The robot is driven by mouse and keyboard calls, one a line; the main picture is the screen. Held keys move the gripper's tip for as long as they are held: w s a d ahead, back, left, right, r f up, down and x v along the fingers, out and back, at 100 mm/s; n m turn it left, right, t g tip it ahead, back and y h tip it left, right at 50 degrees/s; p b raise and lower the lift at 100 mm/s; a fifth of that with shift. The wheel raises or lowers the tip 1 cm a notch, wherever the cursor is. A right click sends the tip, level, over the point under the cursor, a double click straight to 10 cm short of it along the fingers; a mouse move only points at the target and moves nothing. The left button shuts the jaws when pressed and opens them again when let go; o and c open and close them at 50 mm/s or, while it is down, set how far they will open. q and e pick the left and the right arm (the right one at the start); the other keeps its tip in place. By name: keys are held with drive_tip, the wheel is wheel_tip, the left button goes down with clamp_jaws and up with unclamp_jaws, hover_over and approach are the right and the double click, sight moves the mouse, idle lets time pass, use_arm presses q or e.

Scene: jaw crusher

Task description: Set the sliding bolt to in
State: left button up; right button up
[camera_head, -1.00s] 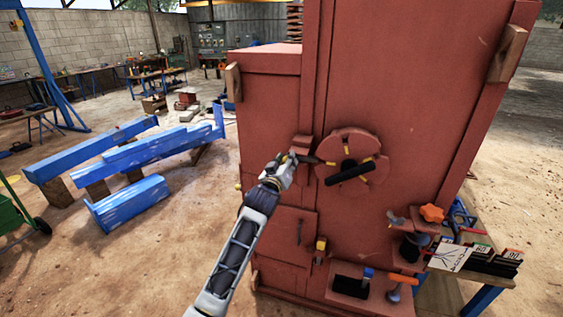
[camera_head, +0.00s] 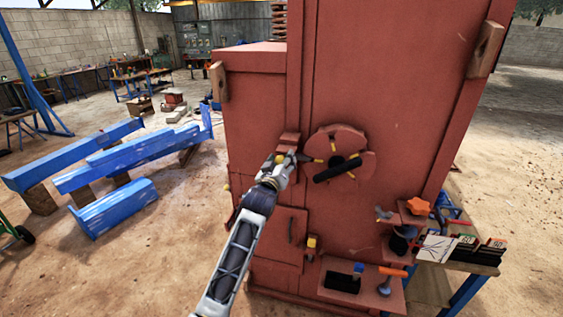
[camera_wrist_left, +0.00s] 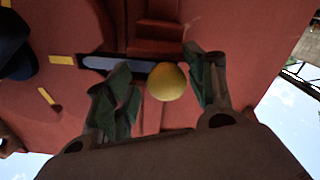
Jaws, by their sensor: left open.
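The sliding bolt's grey bar (camera_wrist_left: 118,65) shows in the left wrist view, beneath a red bracket. A yellow ball knob (camera_wrist_left: 167,82) sits between my left gripper's two fingers. My left gripper (camera_wrist_left: 160,85) is open around the knob, with a gap visible on the right; I cannot tell whether the left finger touches it. In the head view, my left gripper (camera_head: 286,163) is at the red machine front, just left of a round red disc (camera_head: 354,142), and hides most of the bolt. My right gripper is not seen.
The disc has yellow marks and a black handle (camera_head: 337,169). Blue beams (camera_head: 110,207) lie on the dirt floor at left. Open floor lies between them and the machine.

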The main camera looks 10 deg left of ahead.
use_arm(q)
drive_tip(key=shift+a, duration=0.15)
drive_tip(key=shift+s, duration=0.15)
drive_tip(key=s, duration=1.1)
drive_tip(key=shift+s, duration=0.35)
drive_tip(key=shift+a, duration=0.1)
idle(0.6)
